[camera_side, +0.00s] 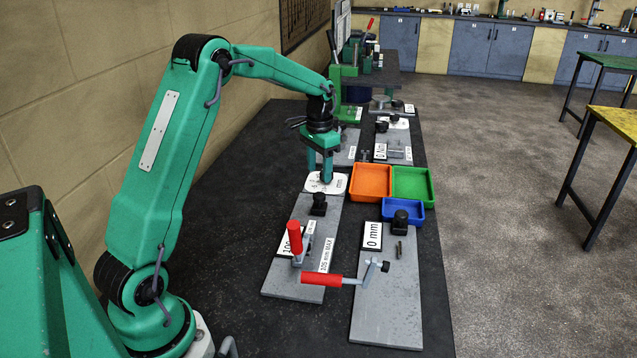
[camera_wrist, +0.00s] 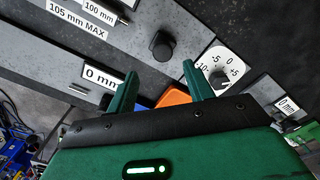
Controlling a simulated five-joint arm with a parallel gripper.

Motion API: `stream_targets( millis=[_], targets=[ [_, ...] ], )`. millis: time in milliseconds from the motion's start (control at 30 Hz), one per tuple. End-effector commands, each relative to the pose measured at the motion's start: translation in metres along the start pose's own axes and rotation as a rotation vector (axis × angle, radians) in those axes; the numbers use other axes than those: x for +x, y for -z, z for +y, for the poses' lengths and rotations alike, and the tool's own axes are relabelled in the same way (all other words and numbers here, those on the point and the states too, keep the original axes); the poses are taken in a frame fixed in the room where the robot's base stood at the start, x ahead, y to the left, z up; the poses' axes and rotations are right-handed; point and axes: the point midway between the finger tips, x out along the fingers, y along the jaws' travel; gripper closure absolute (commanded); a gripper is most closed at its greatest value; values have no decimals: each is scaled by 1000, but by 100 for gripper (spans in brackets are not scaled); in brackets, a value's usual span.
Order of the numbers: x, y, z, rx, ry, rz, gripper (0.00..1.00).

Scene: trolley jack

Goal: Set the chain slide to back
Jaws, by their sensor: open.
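No part carries a readable chain slide label, so I cannot tell which one it is. My gripper (camera_side: 319,172) is open and empty above the white dial plate (camera_side: 336,185). In the wrist view its fingers (camera_wrist: 160,88) are spread, with the dial (camera_wrist: 235,62) and its black knob just beyond the right finger. A black knob (camera_side: 319,205) stands on the grey plate marked 105 mm MAX (camera_side: 290,280); it also shows in the wrist view (camera_wrist: 162,46). Another black knob (camera_side: 400,218) stands on the plate marked 0 mm (camera_side: 390,310).
Orange (camera_side: 371,182), green (camera_side: 412,184) and blue (camera_side: 402,209) bins sit right of my gripper. More plates stand behind. The dark bench (camera_side: 235,205) is bare at left.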

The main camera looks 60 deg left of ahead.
Motion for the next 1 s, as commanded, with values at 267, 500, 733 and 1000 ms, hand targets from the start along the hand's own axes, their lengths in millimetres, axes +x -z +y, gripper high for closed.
stream_targets(
  millis=[267, 500, 733, 1000],
  targets=[
    [0, -3, 0, 30, 7, 17, 100],
    [-1, -12, 2, 148, 42, 82, 100],
    [-1, -28, 6, 331, 110, 173, 100],
    [-1, -52, 12, 555, 222, 269, 100]
  ],
)
